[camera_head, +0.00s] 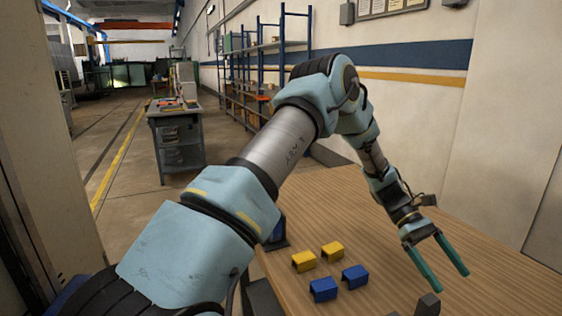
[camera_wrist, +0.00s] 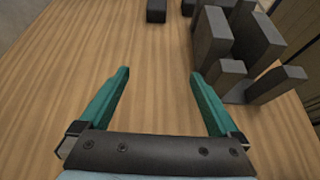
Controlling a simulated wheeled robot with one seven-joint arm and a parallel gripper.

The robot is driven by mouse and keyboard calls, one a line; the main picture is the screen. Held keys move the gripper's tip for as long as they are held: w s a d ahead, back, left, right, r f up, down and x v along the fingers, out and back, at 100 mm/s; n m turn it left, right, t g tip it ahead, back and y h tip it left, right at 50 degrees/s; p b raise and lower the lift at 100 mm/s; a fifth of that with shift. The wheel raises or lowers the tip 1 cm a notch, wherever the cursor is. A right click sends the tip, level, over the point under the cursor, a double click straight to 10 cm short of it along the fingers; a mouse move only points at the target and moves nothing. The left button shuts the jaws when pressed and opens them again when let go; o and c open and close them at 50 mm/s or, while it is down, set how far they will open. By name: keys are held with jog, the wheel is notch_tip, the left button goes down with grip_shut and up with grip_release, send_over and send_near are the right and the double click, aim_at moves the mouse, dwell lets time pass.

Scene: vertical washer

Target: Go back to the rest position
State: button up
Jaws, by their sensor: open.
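My gripper (camera_head: 441,267) has two teal fingers that are spread apart, with nothing between them. In the head view it hangs over the right part of the wooden table (camera_head: 330,205), fingers pointing down and to the right. In the wrist view the open gripper (camera_wrist: 158,84) has bare wood between and ahead of its fingers. A dark grey fixture with upright posts (camera_wrist: 250,50) stands just beyond the right finger. I cannot tell whether that finger touches it.
Two yellow blocks (camera_head: 304,260) and two blue blocks (camera_head: 323,289) sit on the table left of my gripper. A dark grey piece (camera_head: 428,304) is at the lower edge of the head view. Two small dark blocks (camera_wrist: 156,11) lie farther ahead. A white wall (camera_head: 500,120) runs behind the table.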

jog(key=w+a+r+m+t, duration=0.1)
jog(key=w+a+r+t, duration=0.1)
jog(key=a, duration=0.9)
jog(key=w+a+r+m+t+y, duration=0.1)
jog(key=w+a+t, duration=0.3)
jog(key=a, duration=0.7)
jog(key=w+a+r+t+y, duration=0.1)
jog(key=w+a+t, duration=0.3)
jog(key=a, duration=0.7)
jog(key=shift+w+a+r+m, duration=0.3)
jog(key=shift+a+r+m, duration=0.1)
jog(key=shift+r, duration=0.5)
jog(key=shift+o, duration=0.2)
jog(key=s+a+r+m+t+y, duration=0.1)
jog(key=s+a+r+t, duration=0.1)
jog(key=a, duration=1)
jog(key=shift+s+r+m+t+y, duration=0.15)
jog(key=shift+s+m+t+y, duration=0.25)
jog(key=shift+s+t, duration=0.3)
